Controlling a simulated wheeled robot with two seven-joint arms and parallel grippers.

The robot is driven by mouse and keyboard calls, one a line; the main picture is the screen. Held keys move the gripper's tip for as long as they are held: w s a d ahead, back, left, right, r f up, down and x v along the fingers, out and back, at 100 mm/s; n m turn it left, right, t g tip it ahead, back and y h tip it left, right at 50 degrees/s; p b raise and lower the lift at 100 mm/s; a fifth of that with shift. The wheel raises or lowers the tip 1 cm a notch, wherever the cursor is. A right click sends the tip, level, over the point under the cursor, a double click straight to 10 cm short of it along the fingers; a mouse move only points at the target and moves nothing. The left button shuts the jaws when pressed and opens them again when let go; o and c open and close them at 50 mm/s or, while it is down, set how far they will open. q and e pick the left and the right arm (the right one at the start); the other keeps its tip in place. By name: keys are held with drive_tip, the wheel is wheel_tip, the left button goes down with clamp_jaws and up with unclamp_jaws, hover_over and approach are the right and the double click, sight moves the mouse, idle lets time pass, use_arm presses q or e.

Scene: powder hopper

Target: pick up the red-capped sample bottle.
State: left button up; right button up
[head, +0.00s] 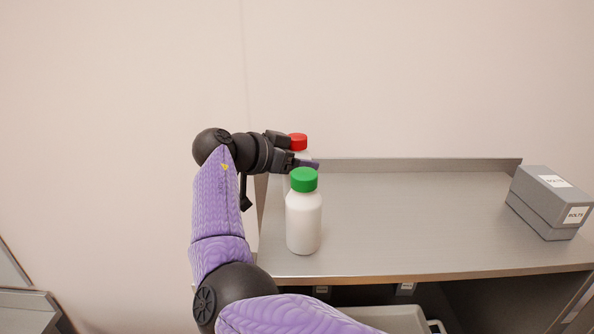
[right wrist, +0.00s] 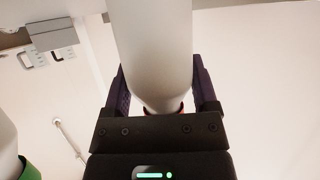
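The red-capped sample bottle stands at the back left of the grey worktop, its red cap (head: 298,142) showing above my right gripper (head: 297,157). In the right wrist view its white body (right wrist: 155,45) lies between the two dark fingers of my right gripper (right wrist: 163,88), with a sliver of red cap by the palm. The fingers are beside the bottle; whether both press on it is not clear. I cannot tell whether its base rests on the worktop, as a green-capped white bottle (head: 304,222) hides it. My left gripper is not in view.
The green-capped bottle stands upright just in front of the gripper; its green cap (right wrist: 28,170) shows in the right wrist view. A grey box (head: 540,205) sits at the worktop's right end. The middle of the worktop (head: 420,220) is clear. A low lip (head: 430,165) runs along the back.

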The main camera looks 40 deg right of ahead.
drive_tip(key=c, duration=0.8)
drive_tip(key=shift+o, duration=0.2)
drive_tip(key=shift+r, duration=0.1)
